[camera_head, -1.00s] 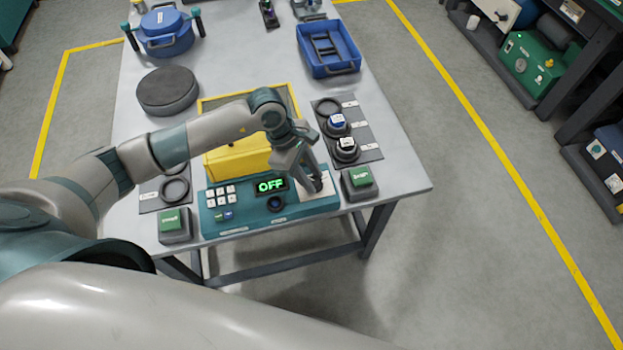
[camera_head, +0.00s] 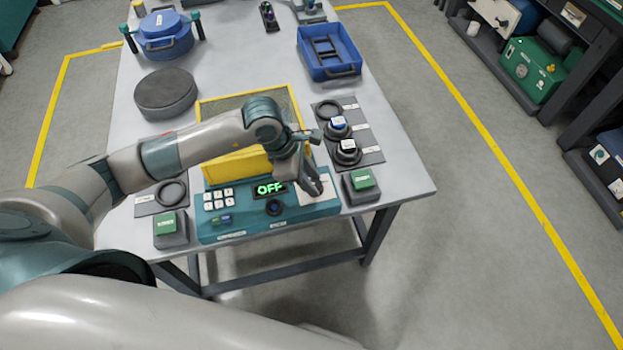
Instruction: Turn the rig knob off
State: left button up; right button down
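The teal test rig (camera_head: 235,227) sits at the near edge of the table. Its display (camera_head: 270,188) reads OFF in green. A dark round knob (camera_head: 274,208) is on its front below the display. My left gripper (camera_head: 318,190) points down over the pale plate at the rig's right end, to the right of the display and knob. It looks slightly apart at the fingers, but the fingertips are small and partly hidden, and nothing is clearly seen between them. My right gripper is not in view.
Green-topped boxes stand left (camera_head: 171,228) and right (camera_head: 360,187) of the rig. A blue bin (camera_head: 329,52), blue pot (camera_head: 165,36) and dark disc (camera_head: 166,92) stand farther back.

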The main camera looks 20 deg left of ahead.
pick_arm(q)
jog(key=o, duration=0.4)
jog(key=shift+a+r, duration=0.1)
jog(key=shift+r, duration=0.05)
jog(key=shift+a+r+b, duration=0.2)
jog(key=shift+r+b, duration=0.1)
jog(key=shift+r, duration=0.2)
jog(key=b+v, duration=0.4)
jog(key=v, duration=1.2)
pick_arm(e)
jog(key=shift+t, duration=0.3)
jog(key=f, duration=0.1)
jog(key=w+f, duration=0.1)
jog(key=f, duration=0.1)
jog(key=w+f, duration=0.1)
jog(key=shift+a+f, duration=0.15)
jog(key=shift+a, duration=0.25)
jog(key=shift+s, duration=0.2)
pick_arm(q)
jog(key=shift+s, duration=0.1)
